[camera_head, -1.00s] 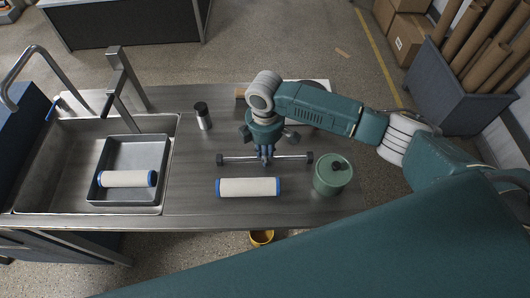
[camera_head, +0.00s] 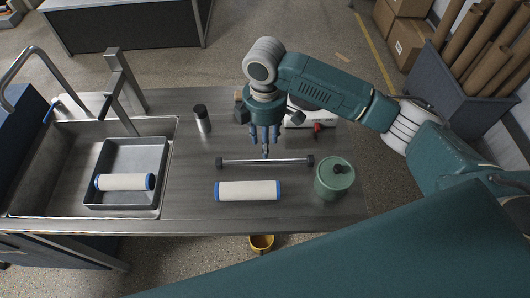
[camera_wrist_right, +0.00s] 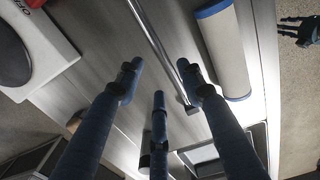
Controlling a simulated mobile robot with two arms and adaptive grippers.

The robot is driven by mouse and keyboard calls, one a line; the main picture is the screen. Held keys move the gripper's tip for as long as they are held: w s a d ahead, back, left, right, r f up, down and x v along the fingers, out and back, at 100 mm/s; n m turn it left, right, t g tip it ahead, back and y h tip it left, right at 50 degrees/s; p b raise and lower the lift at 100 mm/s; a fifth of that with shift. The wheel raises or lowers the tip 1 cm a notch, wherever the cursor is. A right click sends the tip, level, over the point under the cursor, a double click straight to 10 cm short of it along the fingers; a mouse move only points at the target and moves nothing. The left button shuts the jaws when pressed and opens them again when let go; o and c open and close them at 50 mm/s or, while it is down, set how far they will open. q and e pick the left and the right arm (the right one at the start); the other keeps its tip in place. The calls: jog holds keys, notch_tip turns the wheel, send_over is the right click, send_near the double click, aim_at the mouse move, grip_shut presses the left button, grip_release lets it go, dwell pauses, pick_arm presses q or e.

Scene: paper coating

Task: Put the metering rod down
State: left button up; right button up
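The metering rod (camera_head: 265,162) is a thin silver bar with dark end pieces. It lies crosswise on the steel table, just behind a white roller with blue ends (camera_head: 248,191). My right gripper (camera_head: 265,149) is above and slightly behind the rod's middle, fingers pointing down. In the right wrist view the three blue fingers (camera_wrist_right: 160,70) are spread apart with nothing between them. The rod (camera_wrist_right: 156,42) passes beyond the fingertips there, and the roller (camera_wrist_right: 224,50) lies to its right. My left gripper is not in view.
A green lidded pot (camera_head: 333,180) stands close to the rod's right end. A black-topped cylinder (camera_head: 202,118) stands behind left. A white scale (camera_head: 322,112) is behind the gripper. The sink at left holds a tray (camera_head: 125,202) with another roller (camera_head: 124,182).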

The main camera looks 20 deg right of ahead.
notch_tip(320, 180, up, 4)
jog(key=shift+f, duration=0.1)
jog(key=shift+f, duration=0.1)
dwell(0.5)
